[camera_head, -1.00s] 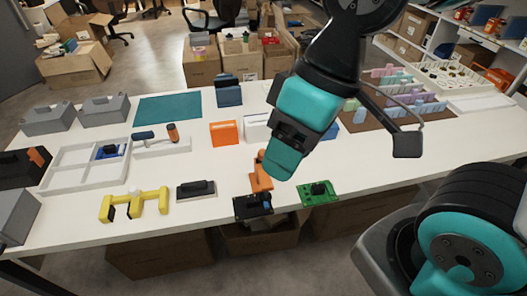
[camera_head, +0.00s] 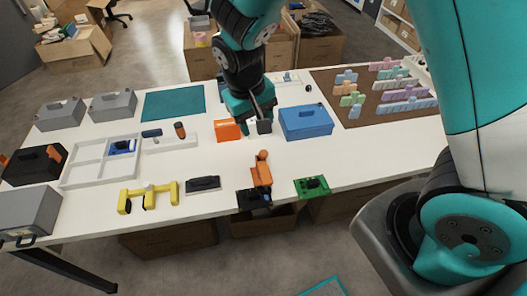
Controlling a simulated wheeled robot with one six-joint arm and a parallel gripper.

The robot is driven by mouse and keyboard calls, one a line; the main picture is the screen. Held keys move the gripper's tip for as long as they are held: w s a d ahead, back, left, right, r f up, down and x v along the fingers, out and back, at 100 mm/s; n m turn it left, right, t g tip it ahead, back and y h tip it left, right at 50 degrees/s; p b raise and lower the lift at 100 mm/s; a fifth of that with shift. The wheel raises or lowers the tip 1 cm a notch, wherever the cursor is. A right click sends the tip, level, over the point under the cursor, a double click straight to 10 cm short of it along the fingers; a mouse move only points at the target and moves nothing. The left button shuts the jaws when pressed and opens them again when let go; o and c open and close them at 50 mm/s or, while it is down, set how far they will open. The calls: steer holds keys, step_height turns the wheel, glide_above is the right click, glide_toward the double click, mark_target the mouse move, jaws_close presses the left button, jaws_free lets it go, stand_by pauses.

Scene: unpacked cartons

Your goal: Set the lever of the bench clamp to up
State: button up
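What I take to be the bench clamp is a black base (camera_head: 253,198) at the table's front edge, with an orange lever (camera_head: 262,170). The lever rises from the base and ends in a round knob. From this angle I cannot tell its exact setting. My gripper (camera_head: 252,108) hangs above the table, behind the clamp and apart from it, near an orange block.
A green board (camera_head: 312,187) stands right of the clamp, a black-topped block (camera_head: 203,184) and a yellow fixture (camera_head: 148,195) left. Behind are the orange block (camera_head: 228,130) and a blue box (camera_head: 306,122). The white table (camera_head: 370,165) is clear at right.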

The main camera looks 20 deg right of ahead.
mark_target(262, 151)
steer(key=f, duration=0.4)
steer(key=d+f+p, duration=0.1)
steer(key=f, duration=0.3)
steer(key=d+f, duration=0.1)
steer(key=f, duration=0.4)
steer(key=shift+p, duration=0.4)
jaws_close()
